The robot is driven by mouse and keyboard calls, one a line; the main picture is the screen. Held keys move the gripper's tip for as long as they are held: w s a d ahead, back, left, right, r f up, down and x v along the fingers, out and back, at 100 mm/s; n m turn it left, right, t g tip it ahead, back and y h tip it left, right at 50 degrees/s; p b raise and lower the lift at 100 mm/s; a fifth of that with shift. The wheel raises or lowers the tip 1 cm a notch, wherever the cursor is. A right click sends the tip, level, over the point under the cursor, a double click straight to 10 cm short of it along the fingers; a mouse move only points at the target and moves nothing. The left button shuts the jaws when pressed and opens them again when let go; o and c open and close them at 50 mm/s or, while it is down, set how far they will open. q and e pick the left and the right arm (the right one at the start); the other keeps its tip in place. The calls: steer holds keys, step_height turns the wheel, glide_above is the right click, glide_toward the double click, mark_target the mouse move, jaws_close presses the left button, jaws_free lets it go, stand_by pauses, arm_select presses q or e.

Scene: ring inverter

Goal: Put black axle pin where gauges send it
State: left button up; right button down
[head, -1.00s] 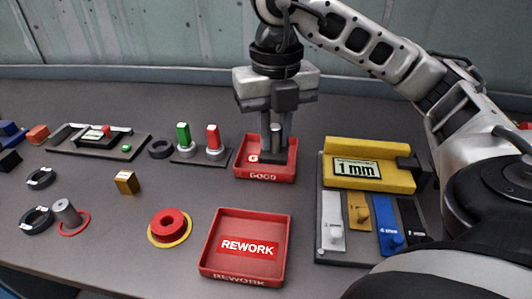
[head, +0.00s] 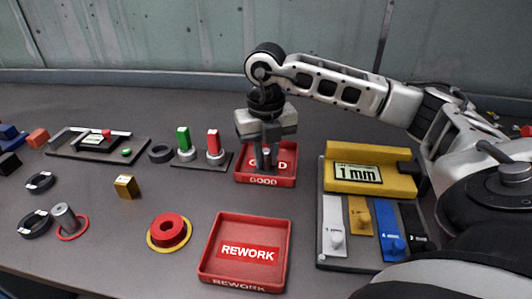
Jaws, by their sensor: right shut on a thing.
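My right gripper (head: 265,160) is at the red GOOD tray (head: 264,182), with its fingers pointing down at the tray's inside. It is shut on a small upright pin (head: 267,157), mostly hidden by the fingers; it looks dark grey, and I cannot tell whether it touches the tray floor. A yellow gauge (head: 370,168) at the right reads 1 mm. Another grey pin (head: 66,217) stands by a red ring at the left. My left gripper is out of view.
The red REWORK tray (head: 245,253) is empty in front. Green and red blocks (head: 198,145) stand left of the GOOD tray.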

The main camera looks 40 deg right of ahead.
mark_target(266, 151)
steer(key=shift+f, duration=0.15)
steer(key=c, duration=1.3)
jaws_free()
step_height(266, 151, up, 12)
steer(key=shift+r+p, duration=0.2)
steer(key=shift+p, duration=0.6)
